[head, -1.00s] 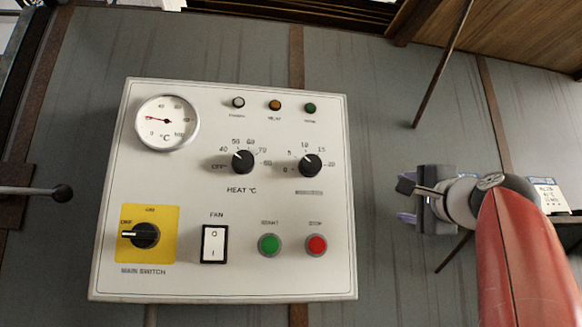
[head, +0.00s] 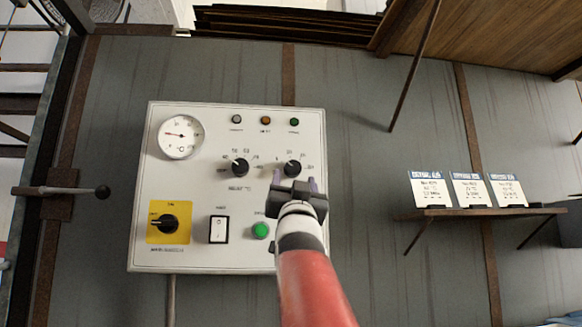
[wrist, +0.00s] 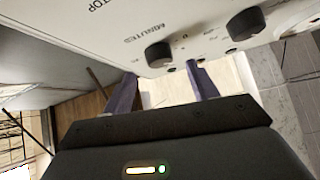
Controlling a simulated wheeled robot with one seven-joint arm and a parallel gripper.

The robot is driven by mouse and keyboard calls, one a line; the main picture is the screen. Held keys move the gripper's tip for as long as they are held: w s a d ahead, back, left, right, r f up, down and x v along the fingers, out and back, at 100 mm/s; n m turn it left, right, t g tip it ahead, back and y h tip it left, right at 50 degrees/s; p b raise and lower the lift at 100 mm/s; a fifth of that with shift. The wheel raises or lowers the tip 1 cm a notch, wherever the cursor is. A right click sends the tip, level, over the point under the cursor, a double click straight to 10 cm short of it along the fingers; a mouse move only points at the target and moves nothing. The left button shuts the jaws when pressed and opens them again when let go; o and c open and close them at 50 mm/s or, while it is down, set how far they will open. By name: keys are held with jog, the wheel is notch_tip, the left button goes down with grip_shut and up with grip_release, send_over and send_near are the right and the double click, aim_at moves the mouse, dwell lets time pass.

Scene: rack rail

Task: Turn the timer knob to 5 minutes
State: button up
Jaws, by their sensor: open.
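The timer knob (head: 292,168) is a black dial at the upper right of the white control panel (head: 190,262). In the wrist view the knob (wrist: 159,55) sits beside a label reading MINUTES. My gripper (head: 294,182) is just below the knob in the head view, with its fingers pointing up toward it. In the wrist view my gripper (wrist: 165,85) has its two fingers apart with nothing between them. The knob appears beyond the fingertips; I cannot tell whether they touch it. The knob's exact setting is too small to read.
The heat knob (head: 240,168) is left of the timer knob. A green button (head: 260,231), fan switch (head: 219,229), yellow-backed main switch (head: 169,222) and gauge (head: 181,137) are on the panel. The red stop button is hidden behind my arm. A shelf (head: 480,212) holds cards at right.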

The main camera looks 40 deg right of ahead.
aim_at(294, 170)
jog(key=shift+p+x, duration=0.8)
jog(key=shift+x, duration=1.1)
jog(key=shift+s, duration=0.1)
jog(key=c, duration=1)
